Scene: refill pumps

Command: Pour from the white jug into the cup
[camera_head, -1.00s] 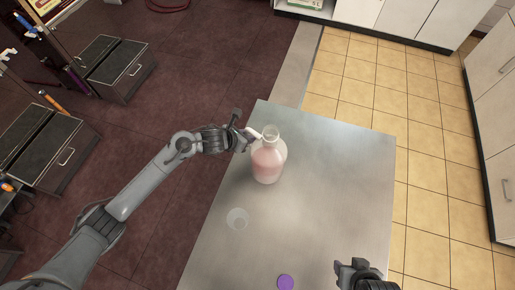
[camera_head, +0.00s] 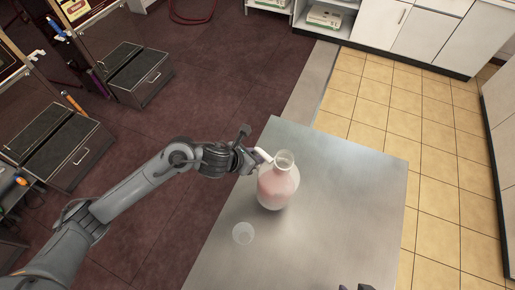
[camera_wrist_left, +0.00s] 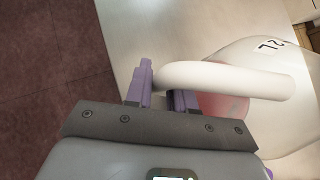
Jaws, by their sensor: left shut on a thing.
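The white jug (camera_head: 277,188) is a translucent bottle with pink liquid and a white handle, near the far left edge of the metal table. It looks roughly upright, with its open mouth up. My left gripper (camera_head: 256,160) is shut on its handle, from the left side. In the left wrist view the handle (camera_wrist_left: 225,79) passes between the purple fingers, and the jug's body (camera_wrist_left: 285,65) is to the right. The clear cup (camera_head: 243,233) stands on the table, nearer than the jug and slightly left. Only a sliver of my right gripper (camera_head: 356,287) shows at the bottom edge.
The metal table (camera_head: 340,215) is clear to the right of the jug. Its left edge runs close to the cup. Black step units (camera_head: 135,75) stand on the dark floor at left, and white cabinets (camera_head: 430,35) stand at the back.

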